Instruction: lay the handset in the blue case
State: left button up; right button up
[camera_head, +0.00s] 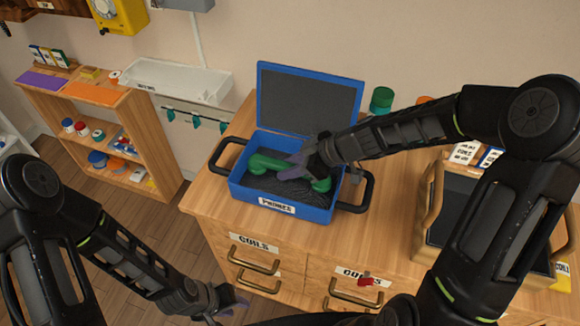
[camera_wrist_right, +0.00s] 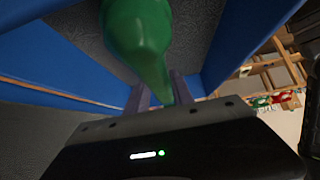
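The green handset (camera_head: 268,162) is inside the blue case (camera_head: 236,190), low over its dark lining, with one end at the left and the other at the right. The case lid is open at the back and a label reading "PHONES" is on its front. My right gripper (camera_head: 290,168) reaches in from the right, its fingers on either side of the handset's middle and seemingly closed on it. In the right wrist view the handset (camera_wrist_right: 140,35) runs down between the two fingers (camera_wrist_right: 160,92). Whether it touches the lining is unclear. My left gripper (camera_head: 227,304) is empty and open, low in front of the cabinet.
The case stands on a wooden cabinet (camera_head: 215,205) with drawers labelled "COILS". A dark open-topped wooden box (camera_head: 455,205) is on the right, with green and orange jars (camera_head: 382,99) behind. A wooden shelf (camera_head: 150,130) and a white tray (camera_head: 175,80) are at the left.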

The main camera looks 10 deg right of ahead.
jog(key=o, duration=0.4)
jog(key=shift+r+p, duration=0.35)
jog(key=shift+p, duration=0.15)
jog(key=shift+d+r+p, duration=0.1)
jog(key=shift+r+p, duration=0.5)
jog(key=shift+p, duration=0.4)
jog(key=shift+s+d+r+b, duration=0.25)
jog(key=shift+d+r+b, duration=0.05)
jog(key=shift+d+b, duration=0.35)
jog(key=b+v, duration=0.1)
jog(key=v, duration=0.7)
jog(key=shift+s+d+r, duration=0.1)
jog(key=shift+s+r, duration=0.15)
jog(key=shift+s+d+r, duration=0.3)
jog(key=shift+d+r, duration=0.05)
jog(key=shift+r, duration=0.15)
